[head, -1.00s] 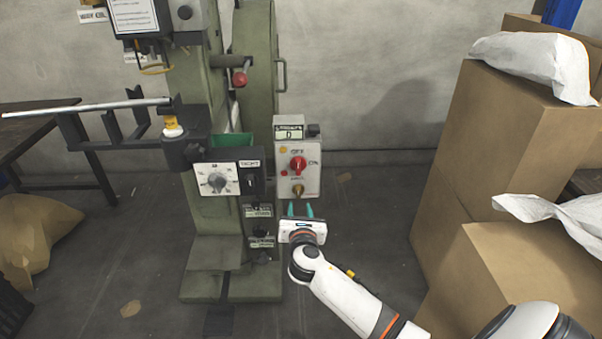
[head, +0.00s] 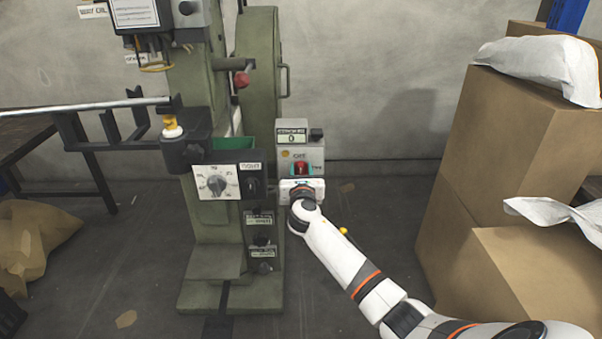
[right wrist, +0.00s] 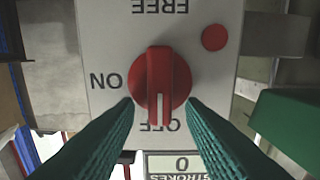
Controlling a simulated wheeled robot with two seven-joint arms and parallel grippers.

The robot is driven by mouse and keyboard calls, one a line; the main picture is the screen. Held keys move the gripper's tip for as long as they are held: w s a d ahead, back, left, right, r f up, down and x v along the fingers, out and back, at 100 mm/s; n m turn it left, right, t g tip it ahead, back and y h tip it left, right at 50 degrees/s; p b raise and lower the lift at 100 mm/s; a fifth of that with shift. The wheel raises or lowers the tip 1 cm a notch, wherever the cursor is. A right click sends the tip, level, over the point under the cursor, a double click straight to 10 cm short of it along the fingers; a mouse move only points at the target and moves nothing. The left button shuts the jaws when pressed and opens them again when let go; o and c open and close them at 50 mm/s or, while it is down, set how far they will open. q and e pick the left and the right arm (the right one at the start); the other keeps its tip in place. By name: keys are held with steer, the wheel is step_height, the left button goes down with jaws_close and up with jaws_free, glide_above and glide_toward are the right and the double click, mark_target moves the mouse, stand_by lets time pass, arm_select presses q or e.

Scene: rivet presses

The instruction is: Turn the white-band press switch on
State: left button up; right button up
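A green press (head: 258,80) stands against the wall. Contact cannot be told. My left gripper is out of view.
A STROKES counter (head: 291,137) reading 0 sits above the knob. A dial panel (head: 217,183) is left of the box. Cardboard boxes (head: 490,150) are stacked at the right. A dark table (head: 35,140) and a sack (head: 28,240) are at the left.

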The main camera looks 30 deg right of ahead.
steer(key=shift+w+d, duration=0.1)
steer(key=shift+w, duration=0.05)
jaws_close()
